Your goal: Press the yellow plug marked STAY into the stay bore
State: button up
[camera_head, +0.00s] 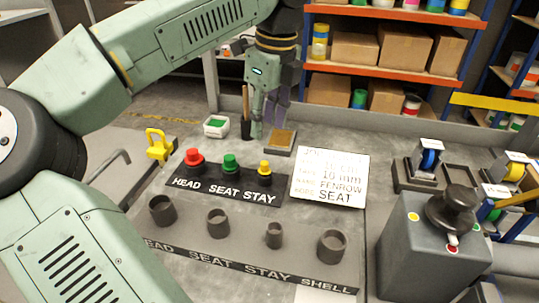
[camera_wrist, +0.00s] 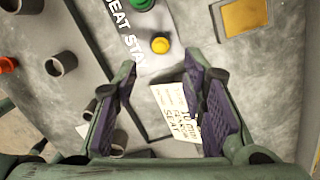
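The yellow plug (camera_head: 264,168) stands upright in the black rack above the word STAY, at the right end of the row. It also shows in the wrist view (camera_wrist: 160,45), ahead of my fingers. The stay bore (camera_head: 274,236) is a dark, narrow, upright tube behind the word STAY on the front strip. Its opening looks empty. My gripper (camera_head: 266,128) points down behind the rack, apart from the yellow plug. In the wrist view its two purple-padded fingers (camera_wrist: 158,82) are spread wide with nothing between them.
Red (camera_head: 194,157) and green (camera_head: 230,162) plugs stand left of the yellow one. A white card (camera_head: 329,178) lies right of the rack. A brass-topped block (camera_head: 281,140) sits behind. A grey control box (camera_head: 432,245) with a black knob stands at right.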

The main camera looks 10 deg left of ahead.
aim_at(265, 163)
jog(key=f, duration=0.4)
jog(key=shift+s+a+p, duration=0.15)
jog(key=shift+a+p, duration=0.05)
jog(key=shift+p, duration=0.2)
jog(key=shift+w+f+p, duration=0.15)
jog(key=shift+f+p, duration=0.5)
jog(key=shift+f, duration=0.9)
jog(key=shift+w+f+p, duration=0.15)
jog(key=shift+f+p, duration=0.45)
jog(key=shift+f, duration=0.95)
jog(key=shift+c, duration=0.2)
grip_shut()
